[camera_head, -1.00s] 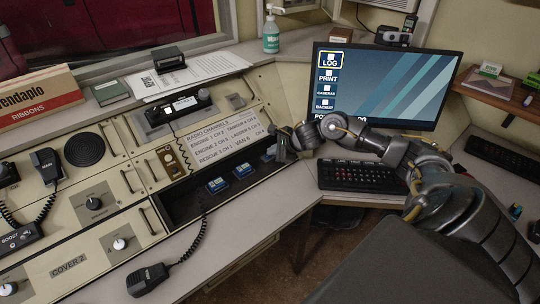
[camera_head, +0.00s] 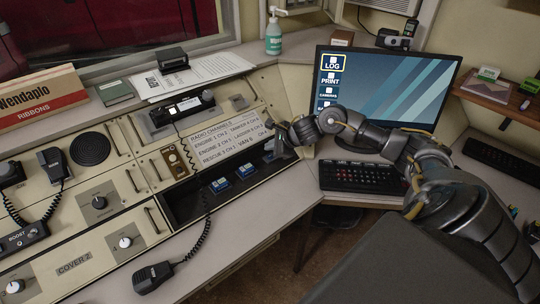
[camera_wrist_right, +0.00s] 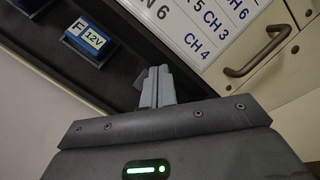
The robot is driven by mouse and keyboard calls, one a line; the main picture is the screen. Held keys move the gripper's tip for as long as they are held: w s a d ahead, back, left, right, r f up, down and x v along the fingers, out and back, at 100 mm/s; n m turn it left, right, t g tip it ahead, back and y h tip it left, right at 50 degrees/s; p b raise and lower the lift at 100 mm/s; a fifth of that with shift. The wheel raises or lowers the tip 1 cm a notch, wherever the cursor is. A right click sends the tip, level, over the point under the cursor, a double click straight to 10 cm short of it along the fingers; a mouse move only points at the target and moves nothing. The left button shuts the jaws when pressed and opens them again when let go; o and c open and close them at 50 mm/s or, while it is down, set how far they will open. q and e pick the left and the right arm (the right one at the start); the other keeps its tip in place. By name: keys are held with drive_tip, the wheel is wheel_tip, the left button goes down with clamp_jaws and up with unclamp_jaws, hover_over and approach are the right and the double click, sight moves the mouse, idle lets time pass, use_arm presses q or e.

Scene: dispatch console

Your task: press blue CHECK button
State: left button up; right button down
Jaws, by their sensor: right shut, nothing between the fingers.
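Two blue-topped modules sit in the black recess of the console in the head view, a left one (camera_head: 219,185) and a right one (camera_head: 246,170). A further bluish piece (camera_head: 268,156) lies at the recess's right end, beside my right gripper (camera_head: 279,153). I cannot read CHECK on any of them. In the right wrist view a blue module (camera_wrist_right: 88,38) reads "F 12V". There my right gripper (camera_wrist_right: 157,82) is shut and empty, its fingers over the black recess; I cannot tell whether they touch anything. The gripper partly hides the recess's right end. My left gripper is out of view.
The radio channels card (camera_head: 228,137) lies behind the recess, with a metal handle (camera_wrist_right: 258,52) beyond it in the wrist view. A keyboard (camera_head: 361,177) and monitor (camera_head: 385,88) stand right. A coiled-cord microphone (camera_head: 153,277) lies in front.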

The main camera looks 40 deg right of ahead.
wheel_tip(320, 180, up, 2)
drive_tip(key=shift+a+r+p, duration=0.1)
drive_tip(key=shift+r+p, duration=0.1)
drive_tip(key=shift+p, duration=0.4)
drive_tip(key=shift+r, duration=0.35)
drive_tip(key=shift+r+p, duration=0.1)
drive_tip(key=shift+p, duration=0.2)
drive_tip(key=shift+r, duration=0.1)
